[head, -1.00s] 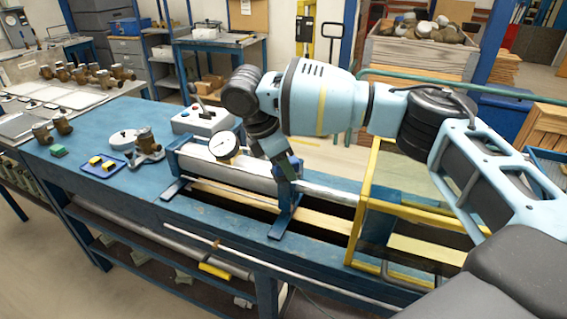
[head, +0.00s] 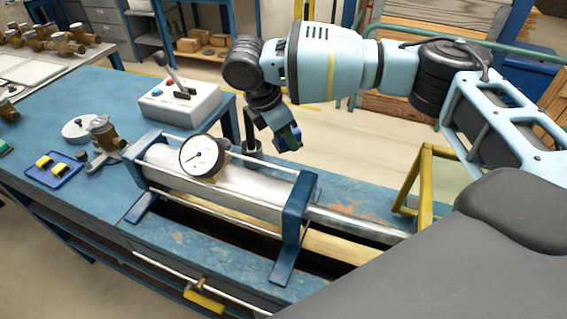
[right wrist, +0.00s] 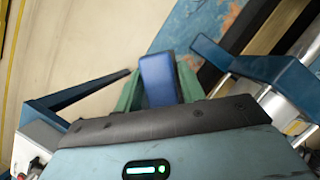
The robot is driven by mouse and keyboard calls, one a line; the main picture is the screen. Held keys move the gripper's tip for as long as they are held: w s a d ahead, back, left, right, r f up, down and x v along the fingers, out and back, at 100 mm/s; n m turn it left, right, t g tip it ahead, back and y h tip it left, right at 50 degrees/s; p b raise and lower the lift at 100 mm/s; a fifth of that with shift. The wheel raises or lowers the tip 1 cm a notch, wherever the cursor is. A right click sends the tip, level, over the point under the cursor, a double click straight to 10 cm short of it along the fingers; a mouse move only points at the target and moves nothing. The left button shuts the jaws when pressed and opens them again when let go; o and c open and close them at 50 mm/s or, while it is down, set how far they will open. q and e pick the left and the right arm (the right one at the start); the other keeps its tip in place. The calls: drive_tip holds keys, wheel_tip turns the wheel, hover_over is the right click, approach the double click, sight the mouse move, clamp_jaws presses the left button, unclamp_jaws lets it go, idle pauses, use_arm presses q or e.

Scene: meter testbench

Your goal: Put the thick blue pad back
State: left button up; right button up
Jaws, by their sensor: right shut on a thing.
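In the right wrist view the blue pad (right wrist: 157,80) stands between the two green fingers of the gripper (right wrist: 158,92). In the head view the pad is small and partly hidden by the gripper. A blue tray (head: 66,178) with two yellow blocks (head: 43,162) lies at the left of the bench. My left gripper is not in view.
The clamp rig with a metal cylinder (head: 250,187) and dial gauge (head: 201,156) fills the middle of the bench (head: 110,85). A control box with a lever (head: 180,102) stands behind it. A yellow frame (head: 425,185) stands at the right. Brass fittings (head: 65,45) stand at far left.

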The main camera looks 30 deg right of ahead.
drive_tip(key=shift+s+a+f, duration=0.1)
drive_tip(key=shift+f, duration=0.05)
drive_tip(key=shift+f+b, duration=0.3)
drive_tip(key=shift+f, duration=4.45)
drive_tip(key=shift+f, duration=0.1)
drive_tip(key=o, duration=0.9)
drive_tip(key=shift+o, duration=0.2)
drive_tip(key=v, duration=1.2)
